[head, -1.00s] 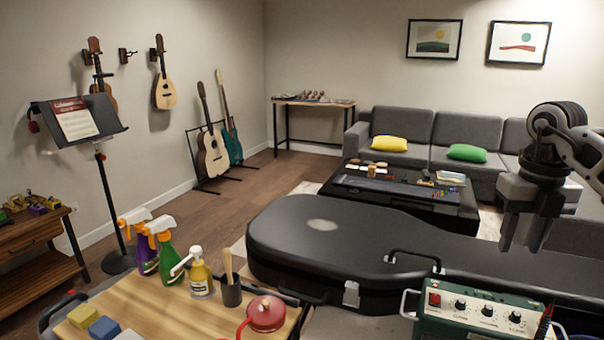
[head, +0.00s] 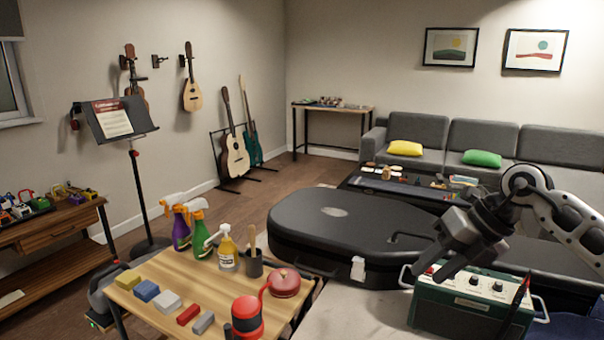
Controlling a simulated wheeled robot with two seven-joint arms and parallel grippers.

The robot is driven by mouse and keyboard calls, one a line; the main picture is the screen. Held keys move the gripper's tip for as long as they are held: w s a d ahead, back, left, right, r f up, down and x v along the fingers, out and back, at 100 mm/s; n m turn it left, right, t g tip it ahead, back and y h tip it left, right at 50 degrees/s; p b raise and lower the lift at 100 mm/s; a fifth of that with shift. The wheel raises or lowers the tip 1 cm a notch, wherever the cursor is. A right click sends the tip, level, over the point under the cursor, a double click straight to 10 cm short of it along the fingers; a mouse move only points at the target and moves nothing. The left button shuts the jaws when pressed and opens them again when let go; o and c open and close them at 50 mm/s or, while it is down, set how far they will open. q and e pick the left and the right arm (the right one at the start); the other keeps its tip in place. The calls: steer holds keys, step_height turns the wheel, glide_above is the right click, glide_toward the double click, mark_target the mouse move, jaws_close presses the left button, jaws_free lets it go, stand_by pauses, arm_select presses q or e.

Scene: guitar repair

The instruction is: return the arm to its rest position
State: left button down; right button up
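My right gripper (head: 440,266) comes in from the right in the head view. It hangs above the green amplifier-like box (head: 462,307) and in front of the black guitar case (head: 335,225). Its two fingers point down and to the left with a gap between them, and nothing shows between them. The arm behind it is bent, with the elbow raised at the right. My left gripper is not in view.
A music stand (head: 115,120) stands at the left. Floor shows between the cart and the standing guitars (head: 235,155).

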steer(key=s+a+t+y, duration=0.1)
steer(key=a+y, duration=0.5)
steer(key=a, duration=0.6)
steer(key=s+a+r+m+t+y, duration=0.2)
steer(key=a+r+m+t+y, duration=0.4)
steer(key=r+m+t, duration=0.15)
steer(key=s+d+f+m+t+h, duration=0.1)
steer(key=d+f+m+t+h, duration=0.2)
steer(key=d+f+m+h, duration=0.5)
steer(key=s+d+f+m+t+h, duration=0.1)
steer(key=d+f+m+t+h, duration=0.3)
steer(key=m+h, duration=0.75)
steer(key=s+d+f+m+g+y, duration=0.1)
steer(key=s+f+m+g, duration=0.3)
steer(key=s+f+g, duration=0.6)
steer(key=s+d+f+m+g+y, duration=0.1)
steer(key=s+f+m+g, duration=0.45)
steer(key=s, duration=0.85)
steer(key=w+a+f+n+t+y, duration=0.2)
steer(key=w+a+f+t, duration=0.3)
steer(key=f+t, duration=0.3)
steer(key=shift+w+a+f, duration=0.2)
steer(key=shift+w+a, duration=0.05)
steer(key=shift+w, duration=0.5)
